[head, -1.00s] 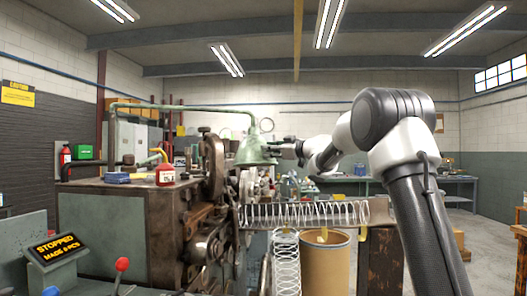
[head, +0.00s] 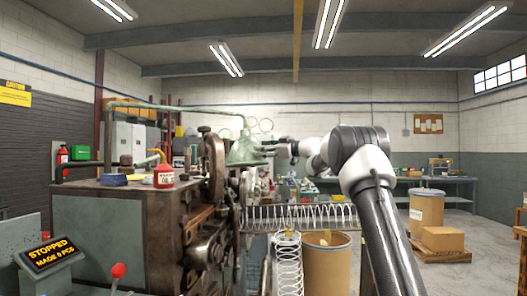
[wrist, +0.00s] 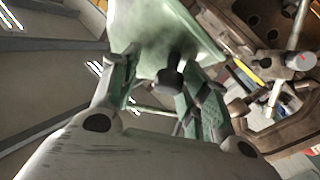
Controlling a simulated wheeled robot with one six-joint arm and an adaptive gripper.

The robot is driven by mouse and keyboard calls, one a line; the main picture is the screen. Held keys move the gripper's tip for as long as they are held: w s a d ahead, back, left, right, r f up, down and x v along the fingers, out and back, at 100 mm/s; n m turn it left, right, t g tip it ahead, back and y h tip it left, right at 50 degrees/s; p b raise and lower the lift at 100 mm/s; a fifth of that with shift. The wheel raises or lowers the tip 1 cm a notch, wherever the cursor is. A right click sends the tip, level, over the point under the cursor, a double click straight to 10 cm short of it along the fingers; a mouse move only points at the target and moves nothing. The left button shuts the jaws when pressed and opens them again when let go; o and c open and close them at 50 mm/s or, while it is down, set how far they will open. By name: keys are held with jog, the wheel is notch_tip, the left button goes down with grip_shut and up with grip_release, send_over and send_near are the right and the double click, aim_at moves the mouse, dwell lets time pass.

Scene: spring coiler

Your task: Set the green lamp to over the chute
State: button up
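The green lamp (head: 244,152) hangs as a cone-shaped shade from a long green pipe arm above the coiler's front. In the wrist view the pale green shade (wrist: 165,30) fills the top middle, with a dark knob (wrist: 168,76) on it. My gripper (head: 268,148) is at the right side of the shade. In the wrist view its fingers (wrist: 158,100) stand spread, with the knob between them; I cannot tell whether either touches it. A trough (head: 300,222) with a long spring runs right from the machine, and a sloping chute-like piece with another coil (head: 287,262) stands below.
The rusty coiler (head: 205,205) stands left of the lamp, with a red can (head: 164,176) on its top. A lit sign (head: 50,254) reads STOPPED. A brown drum (head: 327,262) stands under the trough.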

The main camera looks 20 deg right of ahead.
jog(key=shift+f, duration=0.25)
jog(key=shift+s+d, duration=0.25)
jog(key=shift+d, duration=0.05)
jog(key=v, duration=1.1)
jog(key=shift+s+r, duration=0.2)
